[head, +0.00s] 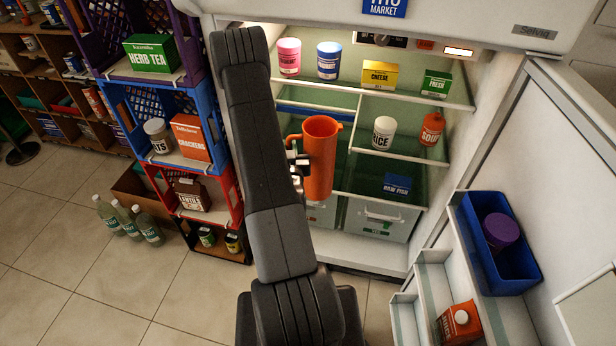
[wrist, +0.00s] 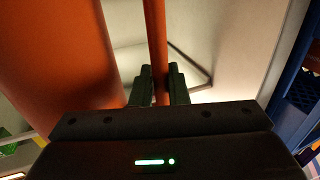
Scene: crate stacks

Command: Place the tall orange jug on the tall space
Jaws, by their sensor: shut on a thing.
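The tall orange jug (head: 320,160) is upright in front of the open fridge's middle section. My gripper (head: 299,162) is at its left side, shut on its handle. In the wrist view, my gripper's fingers (wrist: 160,88) sit on both sides of the orange handle (wrist: 157,45), and the jug's body (wrist: 60,60) fills the left. Behind the jug, left of an upright divider, is a tall space (head: 350,178) under the upper shelf. The jug and my arm hide much of it. I cannot tell whether the jug touches any shelf.
The upper shelf (head: 410,92) holds a yogurt tub, a blue tub, cheese and a green box. Rice (head: 384,133) and soup (head: 432,128) stand on a short shelf at right. Raw fish (head: 397,184) lies below. The open door (head: 560,150) is at right; crate stacks stand left.

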